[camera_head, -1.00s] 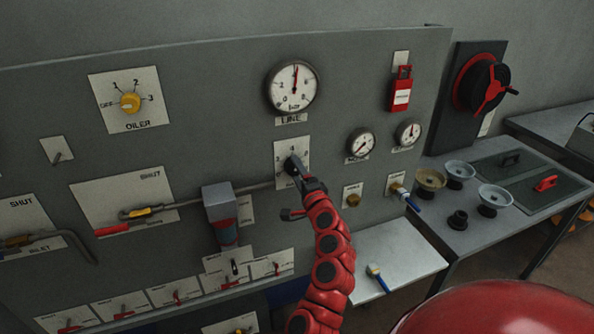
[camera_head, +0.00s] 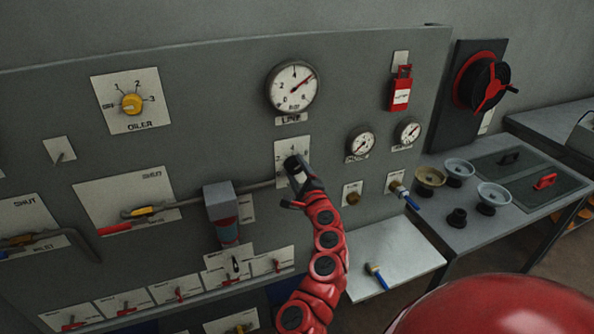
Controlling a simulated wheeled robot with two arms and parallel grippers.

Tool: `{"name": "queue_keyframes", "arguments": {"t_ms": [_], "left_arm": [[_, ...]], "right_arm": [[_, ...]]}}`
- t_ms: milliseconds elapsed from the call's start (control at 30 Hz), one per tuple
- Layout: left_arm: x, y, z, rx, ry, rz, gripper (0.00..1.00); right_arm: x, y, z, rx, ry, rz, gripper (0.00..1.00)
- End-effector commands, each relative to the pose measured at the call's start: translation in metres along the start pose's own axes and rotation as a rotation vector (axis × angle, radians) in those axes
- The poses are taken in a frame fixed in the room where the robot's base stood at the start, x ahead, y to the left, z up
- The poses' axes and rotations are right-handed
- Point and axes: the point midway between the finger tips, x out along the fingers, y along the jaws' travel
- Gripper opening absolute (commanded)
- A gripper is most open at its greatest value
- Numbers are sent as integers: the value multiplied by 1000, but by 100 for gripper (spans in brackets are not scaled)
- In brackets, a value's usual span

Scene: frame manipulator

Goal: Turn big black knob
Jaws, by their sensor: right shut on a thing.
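The big black knob (camera_head: 291,162) sits on a white number plate (camera_head: 283,148) on the grey panel, below the LINE gauge (camera_head: 293,87). My right gripper (camera_head: 296,171) is at the knob and shut on it. The gripper and wrist hide much of the knob, and its exact pointing is hard to read. The gauge's red needle points to the upper right. My left gripper is not in view.
A yellow OILER knob (camera_head: 131,103) is at the upper left. A grey box (camera_head: 221,202) stands out from the panel left of my arm. A shelf with a blue-handled brush (camera_head: 376,275) and a table with several bowls (camera_head: 430,178) are at the right.

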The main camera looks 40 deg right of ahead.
Motion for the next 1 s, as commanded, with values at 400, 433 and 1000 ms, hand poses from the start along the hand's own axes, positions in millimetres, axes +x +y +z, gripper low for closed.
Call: {"name": "queue_keyframes", "arguments": {"t_ms": [400, 433, 1000], "left_arm": [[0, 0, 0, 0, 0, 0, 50], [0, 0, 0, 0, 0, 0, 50], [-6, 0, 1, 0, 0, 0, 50]], "right_arm": [[0, 1, 0, 0, 0, 1, 83], [0, 1, 0, 0, 0, 1, 88], [-16, 1, -1, 1, 2, -3, 95]]}}
